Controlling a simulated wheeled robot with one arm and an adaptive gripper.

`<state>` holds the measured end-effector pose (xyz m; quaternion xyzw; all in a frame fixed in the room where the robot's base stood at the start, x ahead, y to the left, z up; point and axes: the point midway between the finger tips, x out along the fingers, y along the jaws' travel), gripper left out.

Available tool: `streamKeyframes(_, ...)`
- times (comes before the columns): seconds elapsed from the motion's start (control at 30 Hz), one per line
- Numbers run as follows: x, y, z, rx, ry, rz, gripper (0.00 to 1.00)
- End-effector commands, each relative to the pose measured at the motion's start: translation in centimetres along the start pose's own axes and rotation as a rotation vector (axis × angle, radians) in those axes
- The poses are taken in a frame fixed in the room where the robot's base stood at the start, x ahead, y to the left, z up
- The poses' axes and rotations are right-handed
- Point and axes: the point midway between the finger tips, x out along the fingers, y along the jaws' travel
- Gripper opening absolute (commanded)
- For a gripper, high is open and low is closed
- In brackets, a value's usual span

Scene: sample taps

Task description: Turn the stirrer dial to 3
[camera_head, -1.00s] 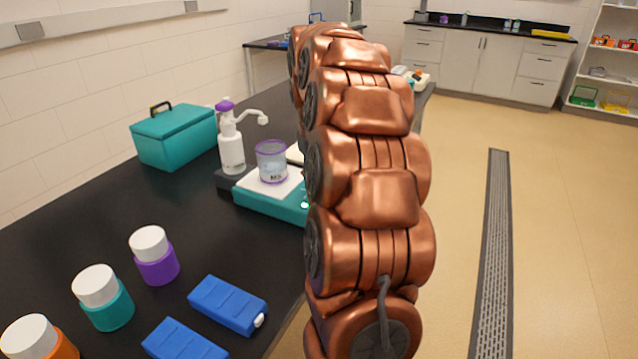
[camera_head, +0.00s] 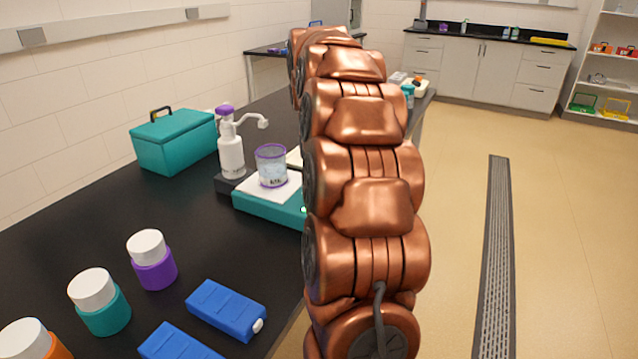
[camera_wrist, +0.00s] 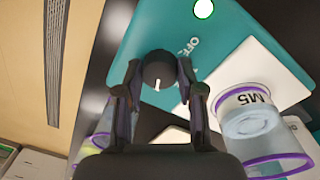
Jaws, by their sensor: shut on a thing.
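The stirrer dial (camera_wrist: 159,70) is a round black knob with a white pointer line, on the teal stirrer (camera_wrist: 228,42). In the wrist view its pointer aims down, away from the printed word OFF above right of the knob. I cannot read any 3. My gripper (camera_wrist: 159,74) is shut on the dial, one finger on each side. In the head view the stirrer (camera_head: 262,209) stands on the black bench, and my arm hides the dial and gripper.
A beaker marked M5 (camera_wrist: 252,128) stands on the stirrer's white plate (camera_wrist: 240,85), close right of my gripper. A green light (camera_wrist: 203,8) glows on the stirrer. A pump bottle (camera_head: 231,152), a teal box (camera_head: 175,140) and lidded jars (camera_head: 153,268) stand on the bench (camera_head: 75,225).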

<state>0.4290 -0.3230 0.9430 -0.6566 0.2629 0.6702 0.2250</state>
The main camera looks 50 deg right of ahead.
Motion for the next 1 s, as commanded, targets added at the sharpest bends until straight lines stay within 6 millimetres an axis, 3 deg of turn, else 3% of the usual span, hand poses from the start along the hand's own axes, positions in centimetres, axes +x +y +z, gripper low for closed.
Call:
streamKeyframes(0.1,0.0,0.0,0.0,0.001,-0.001,0.000,0.03)
streamKeyframes(0.13,0.0,0.0,0.0,0.001,-0.001,0.000,0.39)
streamKeyframes(0.37,0.0,0.0,0.0,0.000,-0.001,0.000,0.63)
streamKeyframes(0.77,-0.3,0.0,0.0,-0.001,0.001,0.000,0.63)
streamKeyframes(1.0,-2.9,0.0,-0.1,-0.001,0.005,0.000,0.63)
